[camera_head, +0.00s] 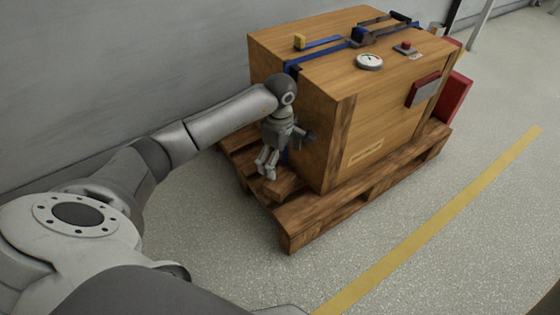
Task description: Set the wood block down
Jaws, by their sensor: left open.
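My left gripper (266,171) is open and points down beside the left end of the large wooden crate (385,120), just above the pallet. I see nothing between its fingers. A short brown wood piece (287,184) lies on the pallet close to the right of the fingertips; I cannot tell whether it is a loose block or part of the pallet. My right gripper is not in view.
The crate stands on a wooden pallet (350,207) near the grey wall (120,60). A gauge (369,62) and a red button (405,47) are on its top. A red object (455,96) stands behind its right end. The floor up to the yellow line (440,216) is clear.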

